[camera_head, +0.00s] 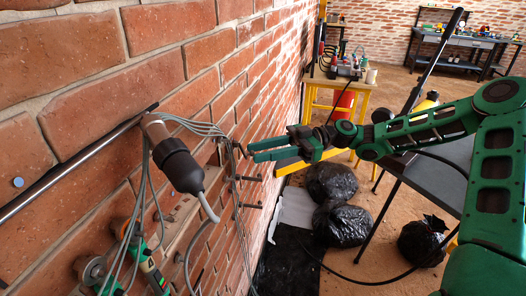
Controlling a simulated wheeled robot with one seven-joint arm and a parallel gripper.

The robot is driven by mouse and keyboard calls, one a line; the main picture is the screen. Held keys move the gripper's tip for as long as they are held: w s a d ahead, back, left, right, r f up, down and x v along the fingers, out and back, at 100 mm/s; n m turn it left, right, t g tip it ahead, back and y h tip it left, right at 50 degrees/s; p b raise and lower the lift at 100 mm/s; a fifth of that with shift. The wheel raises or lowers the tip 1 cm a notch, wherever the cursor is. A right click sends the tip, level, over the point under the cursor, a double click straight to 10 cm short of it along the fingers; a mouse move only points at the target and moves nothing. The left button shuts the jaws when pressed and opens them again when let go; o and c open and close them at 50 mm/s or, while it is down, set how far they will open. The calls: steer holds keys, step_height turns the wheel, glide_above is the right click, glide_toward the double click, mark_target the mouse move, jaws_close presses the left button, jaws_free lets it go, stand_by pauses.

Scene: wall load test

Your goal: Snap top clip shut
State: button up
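My gripper (252,151) reaches in from the right, its green fingers pointing at the brick wall (160,85). Several small dark fittings stick out from the wall in a rough column. The upper fitting (240,148) is just left of my fingertips; whether they touch is unclear. The middle fitting (248,178) and the lower fitting (250,206) are below it. Which part is the top clip, and whether it is open, cannot be made out. Thin grey cables (236,190) run down beside the fittings.
A black cylindrical device (180,165) and a metal rod (70,168) are on the wall at left, with green-and-grey tools (148,268) below. Black bags (342,223) lie on the floor. A yellow-legged table (338,82) stands behind, and a dark table (432,180) is under my arm.

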jaws_close()
steer(key=shift+s+a+m+t, duration=0.55)
steer(key=shift+m+t, duration=0.65)
steer(key=shift+t, duration=0.65)
steer(key=shift+s+a+m+t, duration=0.5)
steer(key=shift+m+t, duration=0.7)
steer(key=shift+t, duration=0.7)
steer(key=shift+s+a+m+t, duration=0.5)
steer(key=shift+m+t, duration=0.7)
steer(key=shift+t, duration=0.65)
steer(key=shift+w+a+h, duration=0.1)
steer(key=shift+w+h, duration=0.05)
steer(key=shift+h, duration=0.15)
